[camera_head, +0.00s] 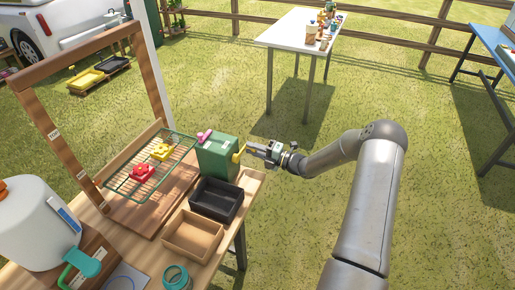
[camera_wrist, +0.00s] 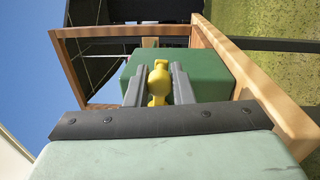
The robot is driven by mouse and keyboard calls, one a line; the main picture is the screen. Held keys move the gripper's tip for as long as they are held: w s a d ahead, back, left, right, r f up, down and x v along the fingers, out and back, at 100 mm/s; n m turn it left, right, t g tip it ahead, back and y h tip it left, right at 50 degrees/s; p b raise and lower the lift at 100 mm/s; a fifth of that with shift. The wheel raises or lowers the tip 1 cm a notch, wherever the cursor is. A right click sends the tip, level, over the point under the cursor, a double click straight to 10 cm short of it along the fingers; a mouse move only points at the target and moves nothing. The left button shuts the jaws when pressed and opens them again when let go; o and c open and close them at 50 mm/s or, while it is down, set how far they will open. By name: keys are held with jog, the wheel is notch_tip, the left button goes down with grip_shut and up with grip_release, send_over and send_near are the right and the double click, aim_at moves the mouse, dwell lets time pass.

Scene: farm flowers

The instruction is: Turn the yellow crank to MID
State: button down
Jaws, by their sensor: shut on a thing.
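The yellow crank (camera_head: 238,154) sticks out from the right side of a green box (camera_head: 215,159) on the wooden table. My gripper (camera_head: 250,149) reaches it from the right and is shut on the crank. In the wrist view the yellow crank (camera_wrist: 158,82) shows between the two grey fingers of my gripper (camera_wrist: 159,88), with the green box (camera_wrist: 205,75) right behind it. I see no MID mark in either view, and the fingers hide part of the crank.
A black tray (camera_head: 234,208) and a tan tray (camera_head: 178,251) stand in front of the green box. A wire rack (camera_head: 122,186) with red and yellow pieces lies to its left inside a wooden frame (camera_head: 36,104). A pink piece (camera_head: 204,136) lies on the box.

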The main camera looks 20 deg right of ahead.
jog(key=shift+f, duration=0.15)
jog(key=c, duration=1.3)
grip_release()
jog(key=b+v, duration=0.3)
jog(key=v, duration=1.4)
jog(key=shift+s+d+b, duration=0.15)
jog(key=shift+b, duration=0.15)
